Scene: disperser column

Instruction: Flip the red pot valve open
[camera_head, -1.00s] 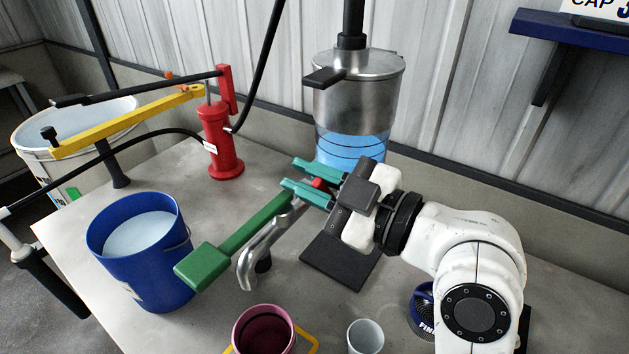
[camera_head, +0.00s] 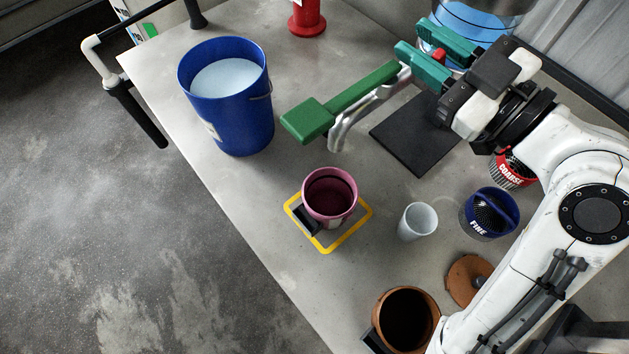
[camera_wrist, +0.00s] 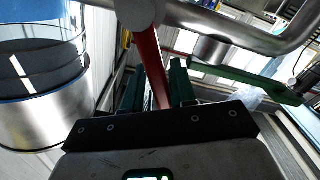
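The metal pot with blue liquid (camera_head: 470,20) stands at the top right of the head view, cut off by the frame edge. Its side fills the left of the wrist view (camera_wrist: 45,75). The red valve lever (camera_wrist: 149,65) runs between the two teal fingers of my gripper (camera_wrist: 157,68) in the wrist view. Only a small red bit (camera_head: 438,54) shows between the fingers in the head view. The fingers of my gripper (camera_head: 410,37) stand apart on either side of the lever; firm contact cannot be told. A silver spout pipe (camera_head: 352,118) curves down beside a green handle (camera_head: 345,98).
A blue bucket (camera_head: 228,110) stands at left. A pink mug (camera_head: 330,205) stands within a yellow square outline (camera_head: 366,212). A white cup (camera_head: 417,222), blue FINE (camera_head: 489,213) and red COARSE (camera_head: 513,168) pieces and a brown pot (camera_head: 406,318) stand nearer. A dark plate (camera_head: 415,138) lies below my gripper.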

